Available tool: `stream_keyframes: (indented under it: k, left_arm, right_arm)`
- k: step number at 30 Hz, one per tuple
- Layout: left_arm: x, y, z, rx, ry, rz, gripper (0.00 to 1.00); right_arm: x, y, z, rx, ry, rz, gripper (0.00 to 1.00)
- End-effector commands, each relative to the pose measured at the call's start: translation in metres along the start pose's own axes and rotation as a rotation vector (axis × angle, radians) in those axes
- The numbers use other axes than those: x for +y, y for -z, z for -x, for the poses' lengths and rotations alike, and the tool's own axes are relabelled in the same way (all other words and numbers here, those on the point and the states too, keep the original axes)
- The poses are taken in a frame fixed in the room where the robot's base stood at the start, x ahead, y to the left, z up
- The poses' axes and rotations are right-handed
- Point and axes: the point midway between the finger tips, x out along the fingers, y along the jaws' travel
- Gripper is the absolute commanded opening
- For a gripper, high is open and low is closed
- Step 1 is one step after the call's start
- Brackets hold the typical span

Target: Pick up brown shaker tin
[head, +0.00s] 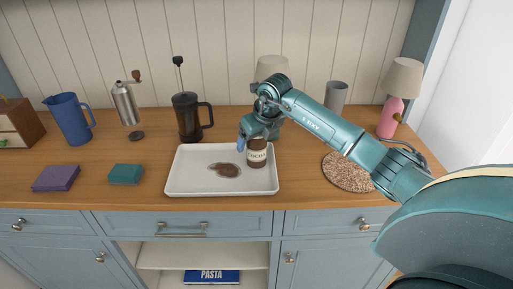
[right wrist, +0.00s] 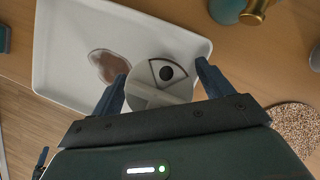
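The brown shaker tin (head: 257,153), with a pale label, stands upright at the right end of the white tray (head: 188,187). Its round pale lid (right wrist: 174,48) with a dark spot shows from above in the right wrist view. My right gripper (head: 251,142) is at the tin's upper part. Its two dark blue fingers are spread, one on each side of the lid, in the right wrist view (right wrist: 160,74). I cannot tell whether either finger touches the tin. A brown spill (head: 226,170) lies on the tray left of the tin.
A French press (head: 187,117), a grinder (head: 124,103) and a blue pitcher (head: 69,120) stand at the back left. A lamp (head: 273,68) is behind my right arm. A round mat (head: 345,172) lies to the right. Purple (head: 56,178) and teal (head: 126,174) cloths lie at the left.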

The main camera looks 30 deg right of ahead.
Motion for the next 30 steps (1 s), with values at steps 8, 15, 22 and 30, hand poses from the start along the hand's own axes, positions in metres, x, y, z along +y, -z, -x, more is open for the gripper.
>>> stream_keyframes:
  k: [8, 15, 22, 30]
  left_arm:
    - [0.0, 0.003, 0.0, 0.005, 0.001, 0.001, 0.89]
    - [0.0, 0.005, 0.001, 0.011, 0.001, 0.001, 0.89]
    - [0.0, 0.006, 0.001, 0.012, 0.001, 0.001, 0.89]
    - [0.0, 0.003, -0.001, 0.013, 0.0, 0.001, 0.89]
  right_arm:
    - [0.0, 0.0, 0.001, 0.0, 0.0, 0.0, 0.57]
    - [0.0, 0.0, 0.001, 0.0, 0.001, 0.0, 0.37]
    - [0.0, -0.001, 0.001, -0.001, 0.0, 0.0, 0.28]
    - [-0.001, -0.008, 0.017, -0.006, 0.002, 0.0, 0.28]
